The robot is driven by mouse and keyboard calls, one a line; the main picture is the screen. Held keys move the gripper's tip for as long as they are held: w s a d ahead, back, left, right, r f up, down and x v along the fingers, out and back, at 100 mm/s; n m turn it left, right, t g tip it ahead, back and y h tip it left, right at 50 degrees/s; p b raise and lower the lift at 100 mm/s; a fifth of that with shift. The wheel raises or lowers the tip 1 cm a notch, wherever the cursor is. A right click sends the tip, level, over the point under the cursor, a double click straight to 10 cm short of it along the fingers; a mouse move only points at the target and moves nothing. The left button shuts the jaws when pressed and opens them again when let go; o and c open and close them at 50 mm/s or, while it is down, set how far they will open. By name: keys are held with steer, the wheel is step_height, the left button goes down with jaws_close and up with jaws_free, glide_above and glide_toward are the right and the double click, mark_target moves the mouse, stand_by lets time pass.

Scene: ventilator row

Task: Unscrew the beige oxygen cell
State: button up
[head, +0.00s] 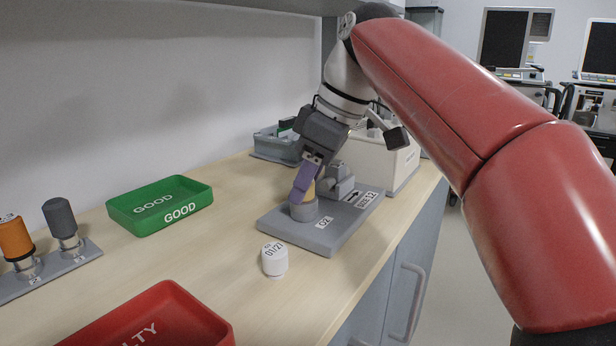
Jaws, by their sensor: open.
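The beige oxygen cell (312,191) shows only as a small tan patch above a round grey socket (304,212). The socket stands on a grey plate (278,229) labelled "O2" and "SITE 12". My gripper (304,188) points down over the cell, with a purple finger in front of it. Its jaws are open at the cell, which hides most of the cell from view. I cannot tell whether the fingers touch it.
A white cell (274,261) marked "01/21" stands in front of the plate. A green GOOD tray (160,204) and a red tray (178,296) lie to the left. A rack (82,258) holds orange and dark grey cells. White and grey boxes stand behind. The counter's middle is free.

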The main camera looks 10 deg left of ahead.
steer(key=shift+r, duration=0.3)
steer(key=m+t, duration=0.1)
steer(key=m, duration=0.2)
steer(key=shift+s+h, duration=0.15)
steer(key=shift+h, duration=0.15)
steer(key=m+t, duration=0.1)
steer(key=m, duration=0.1)
steer(key=m+h, duration=0.1)
steer(key=m, duration=0.2)
steer(key=shift+s+a+t, duration=0.1)
steer(key=shift+a+t, duration=0.05)
steer(key=shift+t, duration=0.25)
steer(key=shift+m, duration=0.5)
steer(key=m+h, duration=0.1)
steer(key=m, duration=0.1)
steer(key=m+t, duration=0.1)
steer(key=m, duration=0.1)
steer(key=shift+a+m+h, duration=0.15)
steer(key=shift+m+h, duration=0.15)
steer(key=shift+h, duration=0.1)
steer(key=m+h, duration=0.1)
steer(key=m, duration=0.3)
steer(key=shift+h, duration=0.3)
steer(key=shift+w, duration=0.3)
